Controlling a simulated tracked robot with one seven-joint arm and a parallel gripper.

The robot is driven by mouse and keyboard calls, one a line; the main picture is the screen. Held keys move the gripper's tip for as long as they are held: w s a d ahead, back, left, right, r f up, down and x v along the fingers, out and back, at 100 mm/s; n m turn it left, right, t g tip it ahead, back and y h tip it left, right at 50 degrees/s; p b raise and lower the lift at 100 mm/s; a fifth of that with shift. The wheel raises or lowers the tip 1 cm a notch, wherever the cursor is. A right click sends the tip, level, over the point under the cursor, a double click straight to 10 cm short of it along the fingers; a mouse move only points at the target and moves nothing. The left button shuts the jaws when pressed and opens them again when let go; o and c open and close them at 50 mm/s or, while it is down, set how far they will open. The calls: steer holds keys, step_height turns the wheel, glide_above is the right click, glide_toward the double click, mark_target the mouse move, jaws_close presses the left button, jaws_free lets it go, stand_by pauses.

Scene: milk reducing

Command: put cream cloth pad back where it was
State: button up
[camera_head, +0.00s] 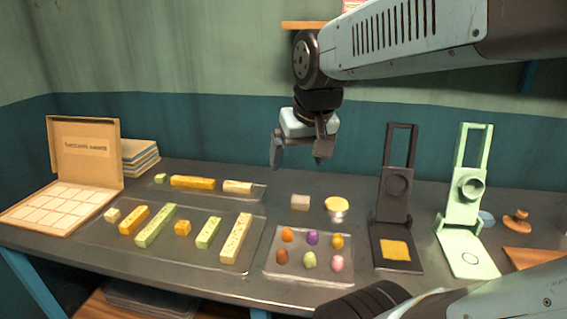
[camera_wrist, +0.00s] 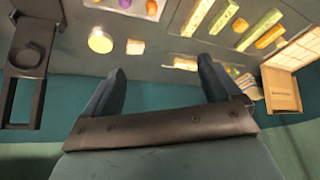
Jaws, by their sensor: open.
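A small cream block-like pad (camera_head: 300,202), which looks like the cream cloth pad, lies on the dark table behind the tray of coloured pieces. It also shows in the wrist view (camera_wrist: 135,47), beside a round yellow-topped cup (camera_wrist: 100,41). My gripper (camera_head: 299,155) hangs in the air above and behind the pad, near the wall. In the wrist view my gripper (camera_wrist: 163,70) has its two fingers wide apart with nothing between them. The pad is apart from the fingers.
A clear tray (camera_head: 310,273) holds several coloured pieces. A dark press (camera_head: 394,190) with a yellow square on its base and a pale green press (camera_head: 466,200) stand right. Trays of bars and an open box (camera_head: 85,150) are left. Bare table surrounds the pad.

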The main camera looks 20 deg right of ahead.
steer(key=shift+n+t, duration=0.4)
steer(key=shift+n, duration=0.1)
steer(key=shift+s+a, duration=0.2)
steer(key=shift+s, duration=0.5)
steer(key=shift+s+a, duration=0.2)
steer(key=shift+s, duration=0.5)
steer(key=shift+s+a, duration=0.2)
steer(key=shift+s, duration=0.5)
